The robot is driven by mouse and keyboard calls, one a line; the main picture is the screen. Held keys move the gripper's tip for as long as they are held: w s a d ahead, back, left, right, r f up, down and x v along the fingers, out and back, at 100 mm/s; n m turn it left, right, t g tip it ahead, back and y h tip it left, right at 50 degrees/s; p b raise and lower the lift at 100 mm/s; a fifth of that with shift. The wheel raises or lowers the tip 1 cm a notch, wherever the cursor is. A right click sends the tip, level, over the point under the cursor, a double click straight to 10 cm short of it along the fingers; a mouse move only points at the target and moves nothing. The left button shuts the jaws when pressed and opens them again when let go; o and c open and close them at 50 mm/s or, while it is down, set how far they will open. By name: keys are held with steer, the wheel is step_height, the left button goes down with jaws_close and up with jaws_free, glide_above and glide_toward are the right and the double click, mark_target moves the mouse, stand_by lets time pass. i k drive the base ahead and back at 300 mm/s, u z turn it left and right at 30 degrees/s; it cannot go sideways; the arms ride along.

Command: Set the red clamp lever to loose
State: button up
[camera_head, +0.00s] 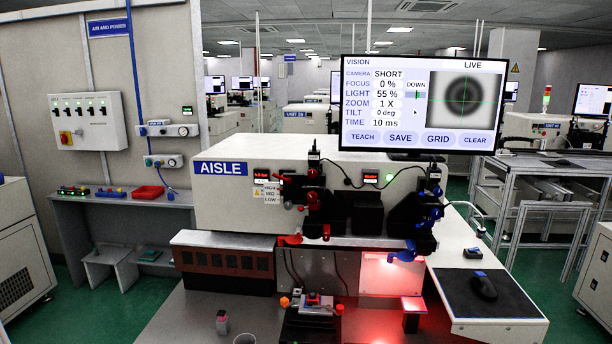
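Red parts sit on the black left camera mount (318,205) at the front of the white machine. A flat red lever (290,240) sticks out to the left at the mount's lower end and looks like the clamp lever. Red knobs (313,197) are higher on the same mount. I cannot tell whether the lever is tight or loose. A matching blue lever (405,256) is under the right camera mount (408,222). My gripper is not in view.
A monitor (422,105) stands above the machine and reads "VISION" and "LIVE". Below the mounts are a black stage (308,325) with small parts and a red-lit area (385,275). A mouse (482,286) lies on the right shelf.

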mark_target(288, 181)
steer(key=z, duration=0.9)
steer(key=k, duration=1)
steer(key=u, duration=1.15)
steer(key=i, duration=1)
steer(key=u, duration=0.05)
